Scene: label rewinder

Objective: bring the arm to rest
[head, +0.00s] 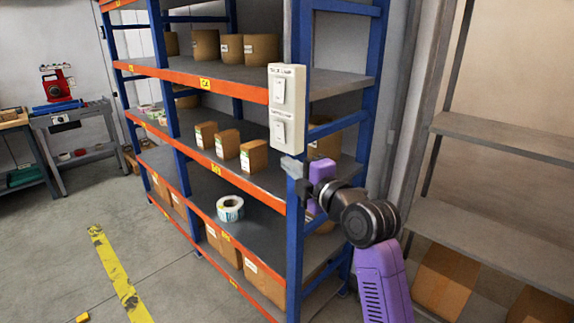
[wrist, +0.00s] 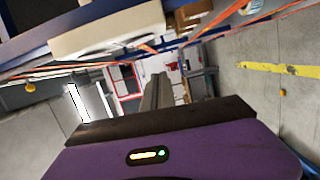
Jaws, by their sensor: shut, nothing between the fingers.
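My gripper (head: 292,167) is in the head view just below the white switch box, in front of the blue corner post of the shelf rack. My purple arm reaches up to it from the lower right, bent at a dark joint. The wrist view shows the gripper's fingers (wrist: 155,92) together, with nothing held. I cannot tell whether the gripper touches the post.
The switch box (head: 286,108) with two switches is on the blue post (head: 294,235). The rack holds cartons (head: 254,156) and a white label roll (head: 230,208). Grey shelving (head: 500,137) stands at right. A yellow floor stripe (head: 117,275) crosses open floor at left.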

